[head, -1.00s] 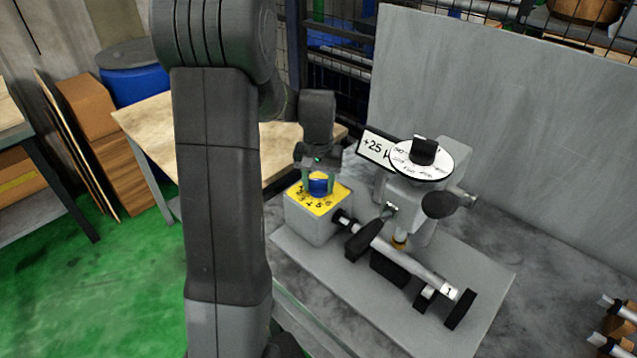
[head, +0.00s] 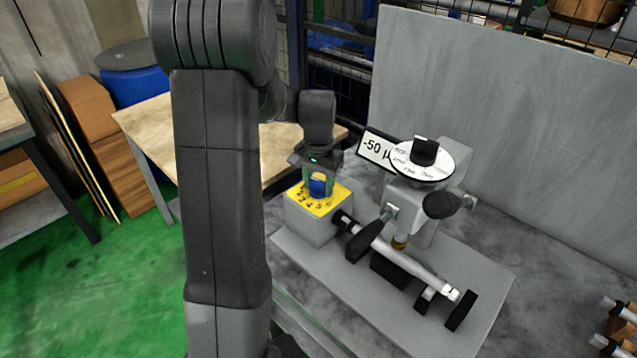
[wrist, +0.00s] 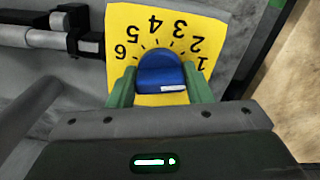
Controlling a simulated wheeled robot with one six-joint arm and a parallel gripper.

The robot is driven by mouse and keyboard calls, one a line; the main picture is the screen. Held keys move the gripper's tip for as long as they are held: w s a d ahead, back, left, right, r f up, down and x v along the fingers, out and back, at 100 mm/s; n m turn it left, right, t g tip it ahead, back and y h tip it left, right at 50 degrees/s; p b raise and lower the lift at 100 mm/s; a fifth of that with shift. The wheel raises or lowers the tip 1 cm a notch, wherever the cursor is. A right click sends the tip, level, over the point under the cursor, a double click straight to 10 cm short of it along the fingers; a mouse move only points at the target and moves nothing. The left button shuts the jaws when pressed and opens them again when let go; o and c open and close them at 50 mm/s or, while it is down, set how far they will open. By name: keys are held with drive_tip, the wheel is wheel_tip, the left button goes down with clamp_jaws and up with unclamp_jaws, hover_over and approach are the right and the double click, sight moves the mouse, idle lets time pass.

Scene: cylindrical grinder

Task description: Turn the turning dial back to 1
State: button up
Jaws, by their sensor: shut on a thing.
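The turning dial is a blue knob (wrist: 160,70) on a yellow plate (wrist: 118,85) numbered 1 to 6. In the wrist view its white mark lies toward the right, on the side of the 1; whether it lines up exactly is hard to tell. My gripper (wrist: 161,90) is shut on the knob, with one green finger on each side. In the head view the blue knob (head: 318,187) shows under my gripper (head: 319,182), on top of a grey box (head: 308,223).
Right of the box stand a shaft (head: 410,262) between supports and a white round scale (head: 422,160) with a black knob. A sign (head: 377,149) reads -50. A grey panel (head: 500,110) rises behind. A wooden table (head: 150,125) is at left.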

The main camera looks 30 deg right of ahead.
sight(318, 181)
drive_tip(key=o, duration=0.9)
drive_tip(key=shift+o, duration=0.2)
wheel_tip(318, 181, up, 14)
drive_tip(key=shift+b, duration=0.4)
drive_tip(key=shift+f, duration=0.1)
wheel_tip(318, 181, down, 14)
drive_tip(key=shift+r+p, duration=0.1)
drive_tip(key=shift+p, duration=0.3)
